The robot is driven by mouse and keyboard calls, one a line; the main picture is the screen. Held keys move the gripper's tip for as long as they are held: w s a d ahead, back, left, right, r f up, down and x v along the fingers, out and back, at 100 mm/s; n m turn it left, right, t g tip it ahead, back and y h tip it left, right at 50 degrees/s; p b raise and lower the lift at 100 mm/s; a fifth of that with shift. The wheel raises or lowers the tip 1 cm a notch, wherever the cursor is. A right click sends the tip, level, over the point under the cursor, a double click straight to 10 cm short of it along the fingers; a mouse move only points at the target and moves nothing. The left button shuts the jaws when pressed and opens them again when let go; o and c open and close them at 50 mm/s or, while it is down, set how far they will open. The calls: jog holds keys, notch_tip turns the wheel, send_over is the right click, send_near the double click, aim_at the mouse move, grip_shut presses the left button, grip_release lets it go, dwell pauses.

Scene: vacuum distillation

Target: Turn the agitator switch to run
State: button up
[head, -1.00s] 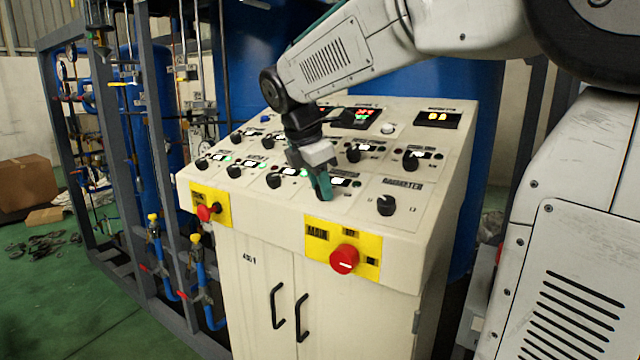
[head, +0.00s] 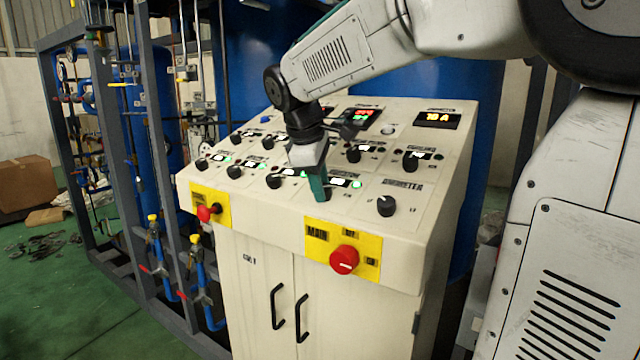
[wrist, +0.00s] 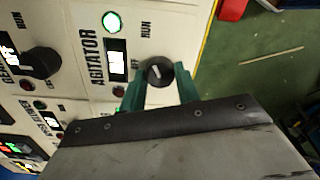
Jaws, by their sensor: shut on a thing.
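The agitator switch is a round black knob (wrist: 158,72) with a pale mark, beside the AGITATOR label (wrist: 98,55) in the wrist view. OFF and RUN are printed around it. My gripper (wrist: 161,85) has its two green fingers closed on the knob's sides. In the head view my gripper (head: 318,190) reaches down to the panel's front row and hides the knob. A green lamp (wrist: 111,22) by the label is lit, and it also glows in the head view (head: 358,184). The exact direction of the knob's mark is hard to tell.
The cream control cabinet (head: 265,240) has several other black knobs close by, including one at right (head: 386,205). A red main switch (head: 344,260) sits on a yellow plate below my gripper. Another red switch (head: 207,213) is at left.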

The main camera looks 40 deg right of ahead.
dwell(0.3)
jog(key=o, duration=1)
jog(key=shift+c, duration=0.2)
jog(key=v, duration=0.7)
jog(key=shift+a+r, duration=0.15)
jog(key=shift+r, duration=0.25)
jog(key=shift+m, duration=0.4)
jog(key=s+a+f+m+y, duration=0.2)
jog(key=s+a+f+m, duration=0.1)
jog(key=s+f, duration=0.6)
jog(key=s+a+f+m+y, duration=0.1)
jog(key=s+a+f+m, duration=0.3)
jog(key=s+f, duration=0.5)
jog(key=s+a, duration=0.1)
jog(key=s, duration=0.5)
jog(key=shift+m+y, duration=0.3)
jog(key=shift+y, duration=0.1)
